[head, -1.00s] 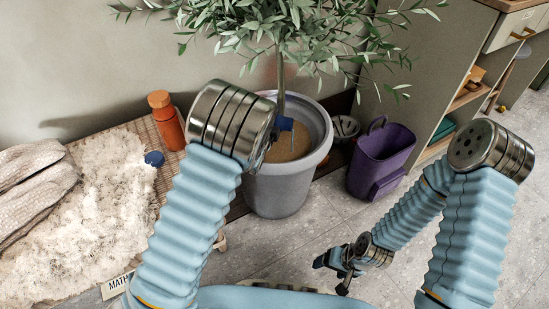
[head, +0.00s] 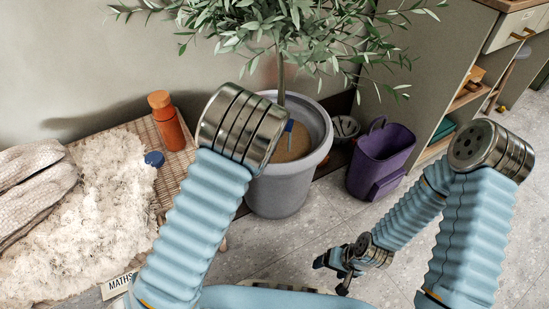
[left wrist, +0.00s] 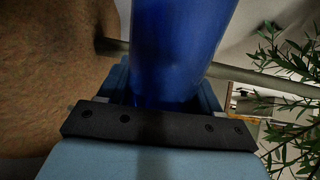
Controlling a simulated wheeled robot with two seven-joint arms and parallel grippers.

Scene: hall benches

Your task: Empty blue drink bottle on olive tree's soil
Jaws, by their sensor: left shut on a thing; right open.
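The blue drink bottle (left wrist: 178,50) fills the middle of the left wrist view, lying roughly across the trunk; its mouth is out of view. My left gripper (left wrist: 165,88) is shut on it. In the head view my left wrist hides nearly all of gripper and bottle; only a small blue piece shows over the pot. The olive tree (head: 285,30) stands in a grey pot (head: 278,192). Its brown soil (head: 290,148) also shows at the left of the left wrist view (left wrist: 50,80). I cannot see anything pouring. My right gripper (head: 334,273) is open and empty, low over the floor.
An orange bottle (head: 167,122) stands on the slatted bench (head: 140,128) at left, near a small blue cap-like thing (head: 154,158), a shaggy white rug (head: 95,210) and a knitted item (head: 30,190). A purple bin (head: 380,160) is right of the pot. Shelves stand far right.

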